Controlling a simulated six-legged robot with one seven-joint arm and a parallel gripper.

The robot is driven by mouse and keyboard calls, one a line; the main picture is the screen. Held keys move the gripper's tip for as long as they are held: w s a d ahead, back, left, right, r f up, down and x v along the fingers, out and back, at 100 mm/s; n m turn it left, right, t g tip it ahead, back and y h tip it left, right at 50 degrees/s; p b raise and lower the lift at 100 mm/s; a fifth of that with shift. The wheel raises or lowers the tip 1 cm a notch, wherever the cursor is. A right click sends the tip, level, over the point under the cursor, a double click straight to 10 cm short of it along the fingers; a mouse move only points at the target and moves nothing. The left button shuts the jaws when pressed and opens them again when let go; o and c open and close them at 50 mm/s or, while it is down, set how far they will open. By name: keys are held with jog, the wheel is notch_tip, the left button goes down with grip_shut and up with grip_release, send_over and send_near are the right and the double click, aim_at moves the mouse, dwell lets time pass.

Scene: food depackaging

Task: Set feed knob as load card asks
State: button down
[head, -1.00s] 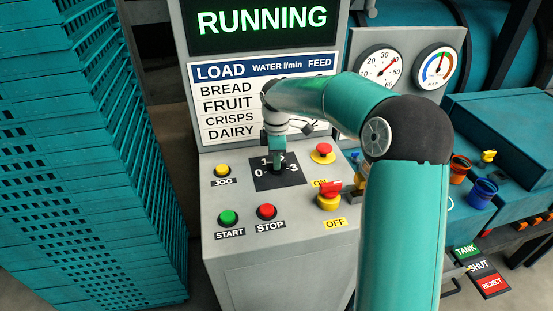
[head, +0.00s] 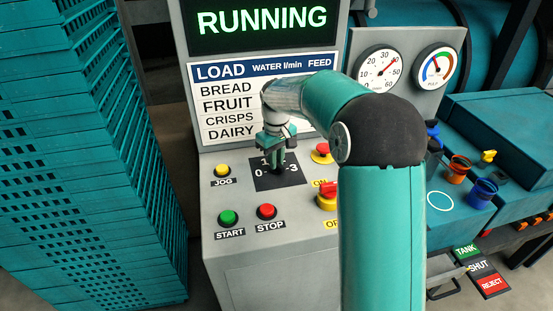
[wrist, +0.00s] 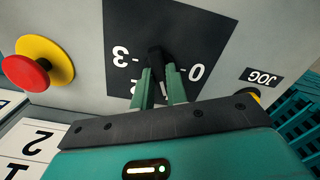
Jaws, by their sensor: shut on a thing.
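The feed knob is black; in the wrist view the knob (wrist: 155,60) stands between the two green fingers of my gripper (wrist: 161,88), which is shut on it. In the head view my gripper (head: 277,158) comes down on the dark dial plate (head: 290,182). The plate has marks 0 to 3; 0 and 3 read clearly, while 1 and 2 are partly covered. I cannot tell which mark the knob points at. The load card (head: 222,72) lists bread, fruit, crisps and dairy. My arm hides most of its water and feed figures.
The screen (head: 262,20) reads RUNNING. Close to the dial are the yellow JOG button (head: 222,171), green START (head: 228,217), red STOP (head: 267,211), a red-on-yellow button (head: 321,151) and a red ON/OFF switch (head: 327,194). Stacked teal crates (head: 80,150) stand at left.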

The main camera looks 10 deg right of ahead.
jog(key=m, duration=0.5)
jog(key=shift+m, duration=0.3)
jog(key=m, duration=0.5)
jog(key=shift+m, duration=0.3)
jog(key=c, duration=1.4)
grip_release()
notch_tip(320, 180, up, 14)
jog(key=shift+f, duration=0.15)
